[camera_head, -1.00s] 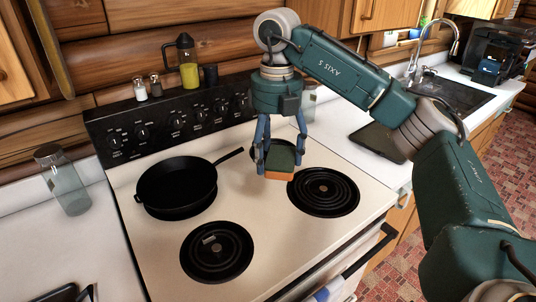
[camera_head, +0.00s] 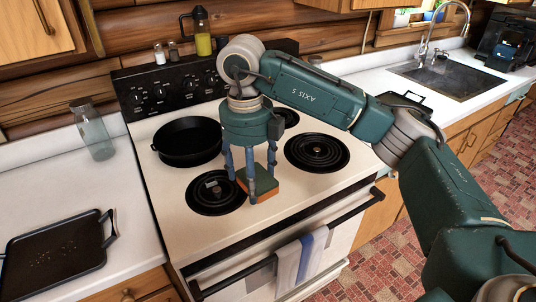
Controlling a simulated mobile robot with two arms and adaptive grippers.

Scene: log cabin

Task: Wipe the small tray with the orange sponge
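My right gripper (camera_head: 249,180) is shut on the orange sponge (camera_head: 266,193), which has a dark green top layer. It holds the sponge low over the stove, just right of the front left burner; I cannot tell whether it touches the stovetop. A black tray with raised handles (camera_head: 50,254) lies on the left counter, well to the left of the gripper. Another dark tray (camera_head: 405,104) lies on the right counter before the sink. I cannot tell for certain which is the small one. My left gripper is not in view.
A black frying pan (camera_head: 187,141) sits on the back left burner. A small object (camera_head: 211,183) lies on the front left burner. A glass jar (camera_head: 94,132) stands on the left counter behind the tray. Counter between jar and tray is clear. Towels (camera_head: 300,260) hang on the oven handle.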

